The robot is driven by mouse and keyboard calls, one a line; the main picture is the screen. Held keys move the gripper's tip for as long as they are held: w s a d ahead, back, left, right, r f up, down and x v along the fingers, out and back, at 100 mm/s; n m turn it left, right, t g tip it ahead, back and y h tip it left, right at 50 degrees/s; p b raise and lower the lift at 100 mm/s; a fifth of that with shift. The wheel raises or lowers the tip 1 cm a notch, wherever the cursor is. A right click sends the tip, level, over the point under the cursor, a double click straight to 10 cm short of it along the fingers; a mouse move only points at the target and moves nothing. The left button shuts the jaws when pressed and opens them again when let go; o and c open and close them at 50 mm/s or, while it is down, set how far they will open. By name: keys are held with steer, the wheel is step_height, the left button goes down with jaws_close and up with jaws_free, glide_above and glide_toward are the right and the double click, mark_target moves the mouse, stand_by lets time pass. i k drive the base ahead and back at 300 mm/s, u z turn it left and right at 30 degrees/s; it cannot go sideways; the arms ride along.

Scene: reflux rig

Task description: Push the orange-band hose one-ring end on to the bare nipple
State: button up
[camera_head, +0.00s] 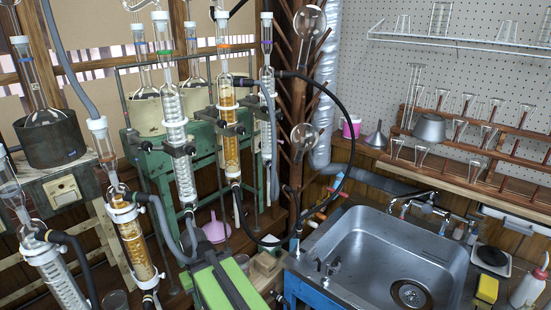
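The orange-band condenser (228,125) stands upright in a clamp at the centre, with an orange band (222,47) near its top and amber liquid inside. A black hose (345,120) arcs from the upper condensers to the right and down towards the sink's left edge. Another black hose (245,215) hangs from the foot of the orange-band condenser and curves right. I cannot make out ring marks on the hose ends or tell which nipple is bare. My gripper's fingers do not show.
A steel sink (385,245) with taps fills the right front. A green rack (160,160) and several glass condensers crowd the left. A bright green and black part (215,287) is at bottom centre. A wooden block (266,265) lies left of the sink. Glassware lines the right wall.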

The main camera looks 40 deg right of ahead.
mark_target(287, 188)
steer(key=z, duration=0.3)
steer(key=k, duration=1.5)
steer(key=u, duration=0.25)
steer(key=i, duration=1)
